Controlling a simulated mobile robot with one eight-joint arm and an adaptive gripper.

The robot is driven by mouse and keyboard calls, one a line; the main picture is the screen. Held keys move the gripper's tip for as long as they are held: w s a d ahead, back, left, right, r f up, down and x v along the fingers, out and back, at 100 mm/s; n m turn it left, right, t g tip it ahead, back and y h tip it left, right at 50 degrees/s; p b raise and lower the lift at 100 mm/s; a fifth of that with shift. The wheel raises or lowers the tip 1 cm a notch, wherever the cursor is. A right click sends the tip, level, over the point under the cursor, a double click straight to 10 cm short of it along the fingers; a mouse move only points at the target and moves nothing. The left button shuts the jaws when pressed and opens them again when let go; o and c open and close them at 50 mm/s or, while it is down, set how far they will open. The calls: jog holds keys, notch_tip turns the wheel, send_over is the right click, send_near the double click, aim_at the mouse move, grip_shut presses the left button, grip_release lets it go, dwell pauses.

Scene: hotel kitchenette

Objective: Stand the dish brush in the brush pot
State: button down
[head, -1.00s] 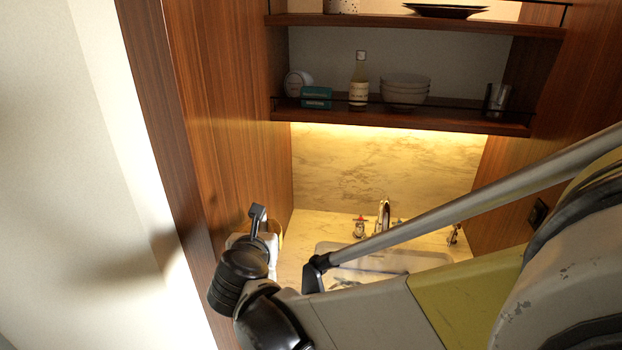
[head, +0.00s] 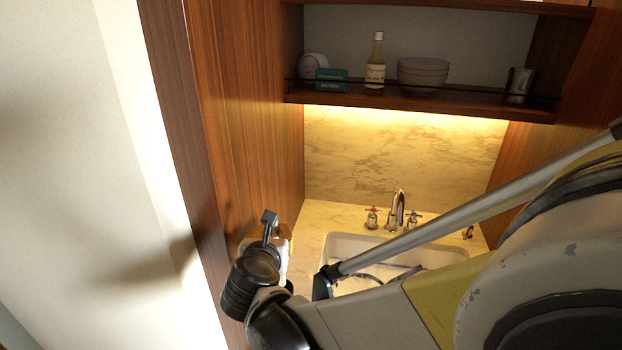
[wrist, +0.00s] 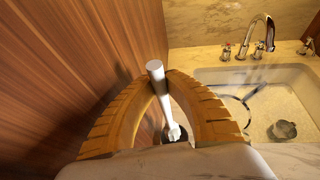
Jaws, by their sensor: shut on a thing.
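The dish brush (wrist: 156,75) is in my gripper (wrist: 160,82), seen in the wrist view. Its white handle points up towards the camera, and the orange ribbed fingers are closed around it. The brush's lower end (wrist: 174,131) shows between the fingers, low down near the wooden side wall. Something dark (wrist: 168,138) surrounds that end; I cannot tell whether it is bristles or the brush pot. No pot shows clearly in either view. In the head view my wrist hides most of the gripper, left of the sink.
The sink (head: 335,245) lies to the right, with a tap (head: 398,207) behind it. The wooden wall (head: 250,120) is close on the left. A shelf (head: 420,105) hangs above.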

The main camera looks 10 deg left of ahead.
jog(key=shift+f+b, duration=2.75)
jog(key=shift+f, duration=0.65)
jog(key=c, duration=1.4)
grip_release()
jog(key=v, duration=1.2)
jog(key=shift+r, duration=0.1)
